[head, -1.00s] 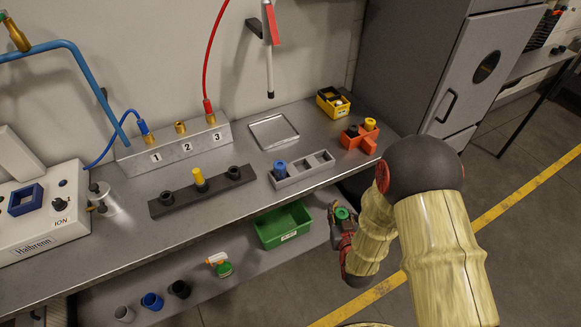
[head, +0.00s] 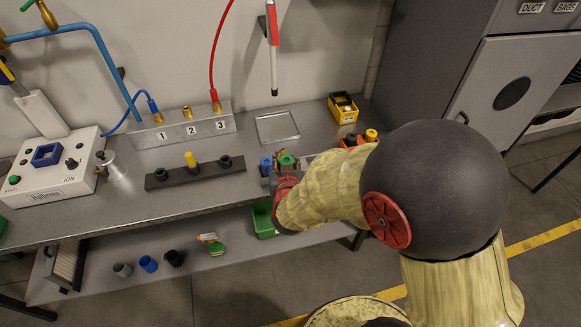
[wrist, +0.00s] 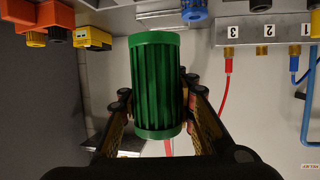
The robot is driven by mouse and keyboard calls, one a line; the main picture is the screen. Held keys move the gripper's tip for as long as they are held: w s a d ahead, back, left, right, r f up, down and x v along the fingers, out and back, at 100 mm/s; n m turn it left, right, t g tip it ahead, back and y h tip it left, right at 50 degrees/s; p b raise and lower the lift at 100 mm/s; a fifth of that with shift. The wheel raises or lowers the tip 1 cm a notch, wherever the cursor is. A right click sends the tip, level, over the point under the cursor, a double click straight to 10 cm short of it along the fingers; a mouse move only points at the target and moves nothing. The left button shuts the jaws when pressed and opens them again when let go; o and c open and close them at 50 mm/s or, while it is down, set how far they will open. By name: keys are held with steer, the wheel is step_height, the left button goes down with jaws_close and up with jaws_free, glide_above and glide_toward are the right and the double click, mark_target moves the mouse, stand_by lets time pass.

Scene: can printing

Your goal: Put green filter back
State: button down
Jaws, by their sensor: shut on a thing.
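The green filter (wrist: 156,88) is a ribbed cylinder held between the fingers of my gripper (wrist: 157,97), filling the middle of the wrist view. In the head view its green top (head: 287,158) shows above my gripper (head: 284,172), which is over the front of the bench. Contact between green filter and holder is not visible.
A yellow bin (head: 343,108) and an orange bin (head: 352,140) stand to the right. A black stand with a yellow filter (head: 190,160) is to the left. An empty metal tray (head: 277,127) lies behind. A green bin (head: 262,220) is on the lower shelf.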

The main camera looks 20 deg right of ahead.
steer(key=shift+w+d+f+b, duration=0.65)
steer(key=shift+w+d+f, duration=0.15)
steer(key=shift+w+f, duration=1.35)
steer(key=shift+w+d+f+b, duration=0.6)
steer(key=shift+w+d+f, duration=0.2)
steer(key=shift+w+f, duration=1.35)
steer(key=shift+w+d+f+b, duration=0.65)
steer(key=shift+w+d+f, duration=0.15)
steer(key=shift+w+f, duration=1.35)
steer(key=shift+r, duration=0.15)
steer(key=shift+f+b, duration=0.45)
steer(key=shift+f, duration=0.15)
